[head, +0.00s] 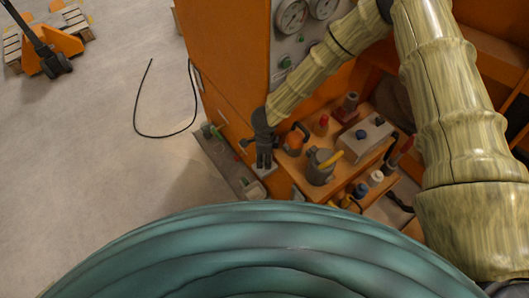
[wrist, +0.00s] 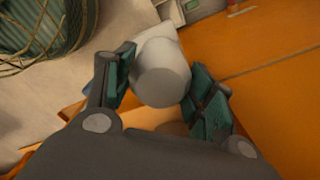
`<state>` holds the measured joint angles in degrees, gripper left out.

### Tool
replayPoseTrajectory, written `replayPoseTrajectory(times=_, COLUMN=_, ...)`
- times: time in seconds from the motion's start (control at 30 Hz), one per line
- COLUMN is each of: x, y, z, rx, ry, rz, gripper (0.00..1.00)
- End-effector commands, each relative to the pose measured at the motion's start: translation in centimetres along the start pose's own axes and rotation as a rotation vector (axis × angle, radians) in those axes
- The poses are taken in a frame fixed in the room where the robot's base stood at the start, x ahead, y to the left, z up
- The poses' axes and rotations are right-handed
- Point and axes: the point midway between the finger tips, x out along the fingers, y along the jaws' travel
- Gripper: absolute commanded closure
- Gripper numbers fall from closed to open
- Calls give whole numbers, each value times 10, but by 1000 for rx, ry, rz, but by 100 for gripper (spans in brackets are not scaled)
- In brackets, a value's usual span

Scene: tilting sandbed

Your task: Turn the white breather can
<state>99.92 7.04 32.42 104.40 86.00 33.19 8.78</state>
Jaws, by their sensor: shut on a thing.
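The white breather can (wrist: 160,72) is a plain pale cylinder with a rounded end. In the wrist view it sits between the two teal-padded fingers of my gripper (wrist: 164,84), which is shut on it. In the head view my gripper (head: 264,160) points down beside the orange cabinet, at the left end of the wooden shelf. The can is mostly hidden there behind the fingers, so its turn angle cannot be told.
The wooden shelf (head: 293,172) right of my gripper holds an orange-topped item (head: 295,140), a grey jug with a yellow handle (head: 321,166) and several small bottles. A black cable (head: 137,118) lies on the open floor at left. A pallet truck (head: 48,50) stands far left.

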Motion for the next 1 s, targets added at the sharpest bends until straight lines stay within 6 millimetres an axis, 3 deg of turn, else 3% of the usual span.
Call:
replayPoseTrajectory(times=0.6, x=-2, y=-1, z=0, rx=-565, ry=0, rz=-1, gripper=69)
replayPoseTrajectory(times=1.0, x=-1, y=-1, z=0, rx=-786, ry=0, rz=-1, gripper=69)
